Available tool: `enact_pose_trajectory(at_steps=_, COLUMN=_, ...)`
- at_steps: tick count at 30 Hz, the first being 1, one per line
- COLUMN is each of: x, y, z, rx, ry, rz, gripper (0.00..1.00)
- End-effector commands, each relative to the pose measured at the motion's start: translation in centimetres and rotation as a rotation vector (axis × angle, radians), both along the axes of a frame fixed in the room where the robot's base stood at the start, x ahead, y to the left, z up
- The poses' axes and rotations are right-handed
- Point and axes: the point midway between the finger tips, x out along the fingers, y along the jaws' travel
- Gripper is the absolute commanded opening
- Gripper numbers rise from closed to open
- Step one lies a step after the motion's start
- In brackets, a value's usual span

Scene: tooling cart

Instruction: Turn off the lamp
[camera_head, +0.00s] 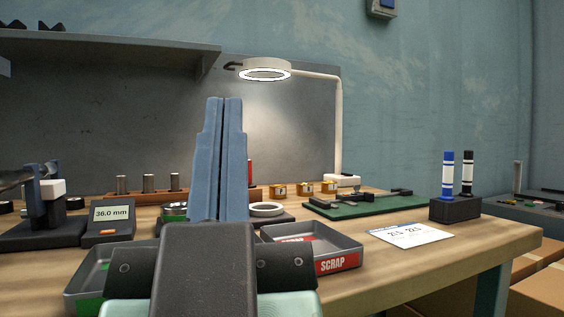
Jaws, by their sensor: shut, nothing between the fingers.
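The lamp (338,125) has a white post at the back right of the bench, a bent arm and a ring-shaped head (265,70). The ring glows and lights the grey back panel. Its white base (342,180) stands on the bench top, and small details on the base are too small to tell. My gripper (224,100) points upward in the middle of the view, its two blue fingers shut together and empty. It appears in front of the bench items, left of the lamp post and below the ring head. It hides part of the bench behind it.
A red-labelled scrap tray (345,247) and a green-labelled tray (85,290) flank my gripper. A green board (370,207), a marker holder (455,209) and a paper card (411,235) lie to the right. A gauge reading 36.0 mm (110,217) stands left. A shelf (110,48) overhangs the upper left.

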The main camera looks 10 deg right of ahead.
Motion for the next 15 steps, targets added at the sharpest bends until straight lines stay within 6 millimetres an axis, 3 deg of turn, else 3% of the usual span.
enact_pose_trajectory(at_steps=1, x=0.0, y=0.0, z=2.4, rx=0.0, ry=-0.001, rz=0.0, gripper=0.0)
enact_pose_trajectory(at_steps=9, x=0.0, y=0.0, z=10.1, rx=0.0, ry=-0.001, rz=0.0, gripper=0.0)
enact_pose_trajectory(at_steps=12, x=0.0, y=0.0, z=11.7, rx=0.0, ry=-0.001, rz=0.0, gripper=0.0)
enact_pose_trajectory(at_steps=15, x=0.0, y=0.0, z=12.1, rx=0.0, ry=-0.001, rz=0.0, gripper=0.0)
